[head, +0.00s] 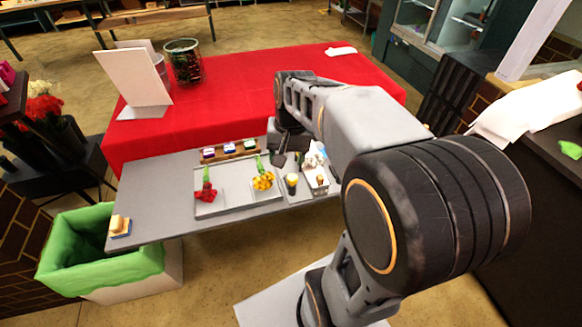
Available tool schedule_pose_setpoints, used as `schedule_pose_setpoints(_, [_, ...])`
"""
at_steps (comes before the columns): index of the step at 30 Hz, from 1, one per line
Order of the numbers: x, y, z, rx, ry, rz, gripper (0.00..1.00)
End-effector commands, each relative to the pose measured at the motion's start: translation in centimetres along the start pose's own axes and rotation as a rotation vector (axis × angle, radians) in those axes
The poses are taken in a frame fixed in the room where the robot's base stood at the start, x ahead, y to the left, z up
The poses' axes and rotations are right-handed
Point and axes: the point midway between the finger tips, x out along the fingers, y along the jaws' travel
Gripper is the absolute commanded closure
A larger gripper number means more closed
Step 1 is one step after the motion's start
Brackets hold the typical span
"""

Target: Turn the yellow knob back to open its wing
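My gripper (288,152) hangs at the end of my arm over the back right part of the grey table (150,205). It is dark and small here, and I cannot tell whether its fingers are apart or together. I cannot make out a yellow knob or its wing for certain. A rack (231,151) with several small coloured blocks stands at the table's back edge, left of my gripper. My gripper and arm hide part of the table there.
A grey tray (232,207) holds a red flower (206,192) and a yellow flower (263,181). A dark cup (291,184) and a white item (317,178) stand to its right. A tan block (120,224) sits at the left corner. A green-lined bin (95,250) stands below.

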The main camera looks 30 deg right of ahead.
Motion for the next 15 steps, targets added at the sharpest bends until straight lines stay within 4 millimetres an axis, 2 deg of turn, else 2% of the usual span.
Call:
schedule_pose_setpoints(1, [-0.5, 0.4, -1.8, 0.084, -0.055, -0.002, 0.41])
schedule_pose_setpoints(6, [-0.8, 1.8, -6.0, 0.318, -0.206, -0.008, 0.41])
schedule_pose_setpoints(10, [-0.7, 3.0, -8.2, 0.441, -0.285, -0.011, 0.41])
schedule_pose_setpoints(15, [-0.1, 3.9, -9.3, 0.519, -0.339, -0.013, 0.41])
